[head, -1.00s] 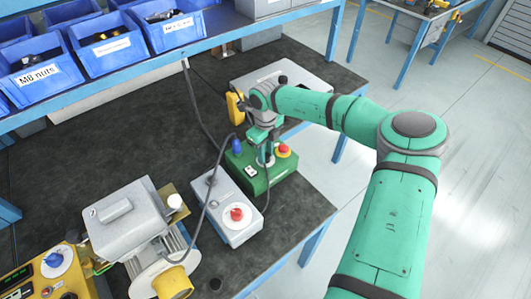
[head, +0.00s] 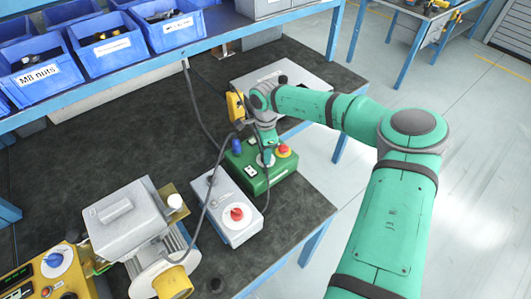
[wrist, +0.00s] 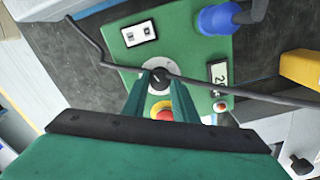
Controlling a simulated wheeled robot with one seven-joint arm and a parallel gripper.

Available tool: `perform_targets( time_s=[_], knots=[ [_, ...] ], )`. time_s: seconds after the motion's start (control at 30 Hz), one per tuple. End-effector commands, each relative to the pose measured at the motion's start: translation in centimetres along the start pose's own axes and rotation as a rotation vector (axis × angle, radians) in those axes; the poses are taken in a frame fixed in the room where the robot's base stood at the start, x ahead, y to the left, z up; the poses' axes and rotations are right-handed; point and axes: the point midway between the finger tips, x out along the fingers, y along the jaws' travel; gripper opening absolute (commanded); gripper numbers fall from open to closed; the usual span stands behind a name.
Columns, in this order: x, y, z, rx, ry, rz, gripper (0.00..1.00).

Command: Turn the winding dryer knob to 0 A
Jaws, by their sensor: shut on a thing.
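A green box (head: 276,180) stands near the bench's right edge; which unit is the winding dryer cannot be read. In the wrist view, its top (wrist: 185,45) carries a dark knob (wrist: 158,78) on a pale round dial. A small window (wrist: 218,74) beside it shows a figure starting with 2, the rest unclear. My gripper (wrist: 160,84) reaches down and is shut on this knob, one finger each side. In the head view my gripper (head: 267,157) hides most of the knob. The dial's markings are too small to read.
A red stop button (head: 284,151) on yellow and a blue plug (head: 236,146) flank the knob. A black cable (wrist: 90,40) passes close to my fingers. A grey box with a red knob (head: 237,214) stands nearer, beside a grey motor unit (head: 125,225).

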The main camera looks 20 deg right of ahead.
Motion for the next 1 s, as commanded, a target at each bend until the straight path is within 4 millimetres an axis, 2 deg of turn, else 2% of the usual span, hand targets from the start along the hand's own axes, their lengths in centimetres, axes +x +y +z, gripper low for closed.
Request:
perform_targets(
  time_s=[0.3, 0.5, 1.0],
  knots=[
    [0.1, 0.12, -0.25, -0.253, 0.004, 0.004, 0.03],
    [0.1, 0.11, -0.26, -0.36, 0.003, 0.004, 0.03],
    [0.09, 0.09, -0.27, -0.443, 0.004, 0.003, 0.03]
  ],
)
